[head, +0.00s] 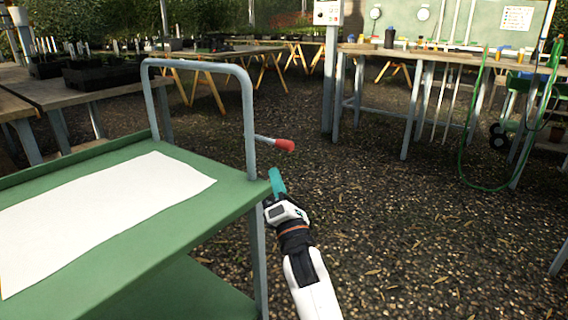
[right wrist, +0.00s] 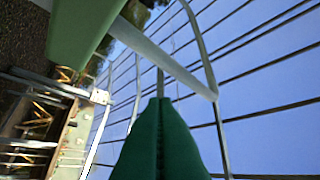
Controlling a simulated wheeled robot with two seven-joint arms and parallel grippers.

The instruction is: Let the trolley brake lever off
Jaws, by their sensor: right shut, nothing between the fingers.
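The green trolley (head: 232,190) stands at the left with a grey tube handle (head: 246,110). The brake lever (head: 262,138) sticks out to the right from the handle's near upright and ends in a red knob (head: 285,146). My right gripper (head: 274,173) is shut and empty, a little below the knob beside the trolley's corner, pointing up. In the right wrist view its green fingers (right wrist: 160,135) are together, with the trolley's green edge (right wrist: 85,30) and a grey upright (right wrist: 160,55) beyond. The red knob does not show there. My left gripper is not in view.
A white sheet (head: 100,210) lies on the trolley top. Benches with plant trays (head: 110,72) stand at the back left, and a workbench (head: 440,56) with a green hose (head: 462,150) at the back right. The gravel floor (head: 400,220) right of the trolley is clear.

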